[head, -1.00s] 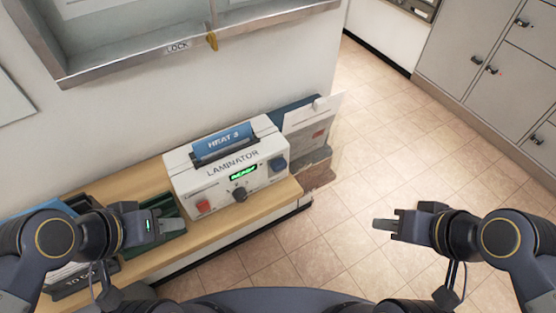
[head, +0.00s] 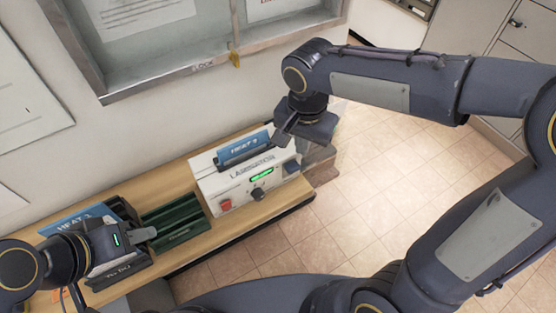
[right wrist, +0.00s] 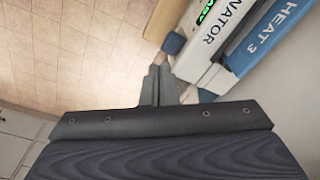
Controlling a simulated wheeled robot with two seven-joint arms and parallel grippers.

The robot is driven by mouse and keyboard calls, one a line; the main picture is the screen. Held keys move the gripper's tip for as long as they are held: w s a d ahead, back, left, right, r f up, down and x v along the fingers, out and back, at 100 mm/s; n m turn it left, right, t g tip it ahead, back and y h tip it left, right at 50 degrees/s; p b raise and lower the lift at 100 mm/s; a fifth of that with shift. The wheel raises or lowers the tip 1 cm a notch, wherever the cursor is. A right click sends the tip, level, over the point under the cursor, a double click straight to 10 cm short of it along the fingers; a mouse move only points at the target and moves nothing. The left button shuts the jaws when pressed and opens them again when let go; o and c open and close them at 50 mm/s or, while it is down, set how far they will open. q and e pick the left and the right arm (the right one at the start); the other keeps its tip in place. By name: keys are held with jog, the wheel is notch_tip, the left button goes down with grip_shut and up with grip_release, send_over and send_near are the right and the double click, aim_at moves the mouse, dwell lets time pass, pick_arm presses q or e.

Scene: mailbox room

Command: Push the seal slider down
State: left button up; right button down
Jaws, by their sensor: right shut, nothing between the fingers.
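The white laminator (head: 240,184) stands on the wooden counter with a green lit display, a red button and a round black knob on its front. A blue block at its right front corner, which looks like the seal slider (head: 291,167), also shows in the right wrist view (right wrist: 173,43). My right gripper (head: 287,129) is shut and empty, above the laminator's right end. In the right wrist view its fingertips (right wrist: 160,71) appear just short of the blue block; contact cannot be told. My left gripper (head: 146,234) hovers over the trays at left, its jaw opening unclear.
A blue "HEAT 3" pouch (head: 245,148) sits in the laminator's top slot. A green tray (head: 172,222) and a black "TO DU" tray (head: 118,272) are left of it. A metal-framed wall case (head: 225,47) hangs above. Tiled floor (head: 350,210) lies open at right.

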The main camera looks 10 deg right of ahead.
aim_at(292, 167)
jog(key=shift+w+a, duration=0.25)
jog(key=shift+a, duration=0.25)
jog(key=shift+w+a, duration=0.25)
jog(key=shift+a, duration=0.25)
jog(key=shift+f, duration=0.1)
jog(key=f+b, duration=0.1)
jog(key=f, duration=0.1)
jog(key=f+b, duration=0.4)
jog(key=f, duration=0.1)
jog(key=shift+w+d, duration=0.25)
jog(key=shift+w, duration=0.05)
